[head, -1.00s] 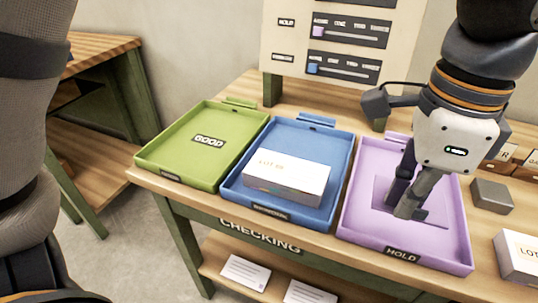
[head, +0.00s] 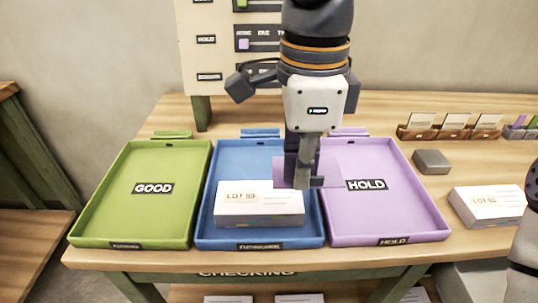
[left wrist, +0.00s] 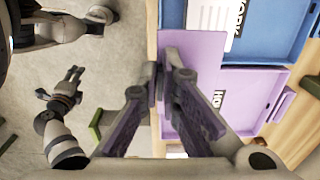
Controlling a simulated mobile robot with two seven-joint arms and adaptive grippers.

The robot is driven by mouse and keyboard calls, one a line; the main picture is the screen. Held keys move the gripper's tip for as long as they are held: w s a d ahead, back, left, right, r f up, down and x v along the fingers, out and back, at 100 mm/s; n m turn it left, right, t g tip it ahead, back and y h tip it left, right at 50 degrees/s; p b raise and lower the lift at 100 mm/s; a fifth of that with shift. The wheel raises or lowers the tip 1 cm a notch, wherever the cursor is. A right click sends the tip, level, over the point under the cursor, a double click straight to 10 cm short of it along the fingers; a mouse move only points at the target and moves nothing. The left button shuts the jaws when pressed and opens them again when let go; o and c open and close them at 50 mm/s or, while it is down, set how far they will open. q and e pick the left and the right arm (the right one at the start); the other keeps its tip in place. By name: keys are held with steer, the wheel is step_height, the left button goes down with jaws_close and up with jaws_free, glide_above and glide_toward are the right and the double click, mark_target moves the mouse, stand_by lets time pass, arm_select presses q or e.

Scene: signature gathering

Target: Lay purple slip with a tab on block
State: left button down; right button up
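My left gripper (head: 304,182) is shut on the purple slip (head: 330,171), a thin flat sheet, held above the border of the blue and purple trays. In the left wrist view the slip (left wrist: 190,48) sits between the fingertips. A white block marked LOT 93 (head: 258,206) lies in the blue tray (head: 228,158), just left of and below the gripper. Part of the slip is hidden behind the fingers; I cannot make out its tab. My right gripper (left wrist: 74,74) shows small in the left wrist view, over the floor, its fingers apart and empty.
The green GOOD tray (head: 125,215) is empty. The purple HOLD tray (head: 400,215) is empty. A grey block (head: 432,161) and a white LOT 92 block (head: 488,206) are right of it. Card holders (head: 450,132) stand behind. A sign board (head: 215,60) rises at the back.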

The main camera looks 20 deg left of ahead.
mark_target(252, 208)
arm_select(q)
steer(key=w+a+f, duration=0.1)
steer(key=a+f, duration=0.2)
steer(key=w+a+f, duration=0.1)
steer(key=a+f, duration=0.1)
steer(key=f, duration=0.2)
steer(key=w+a+f, duration=0.1)
steer(key=a+f, duration=0.2)
steer(key=shift+w+a+f, duration=0.15)
steer(key=shift+w+a, duration=0.1)
steer(key=shift+a, duration=0.05)
steer(key=shift+f, duration=0.45)
steer(key=shift+f, duration=0.15)
steer(key=c, duration=1.8)
jaws_free()
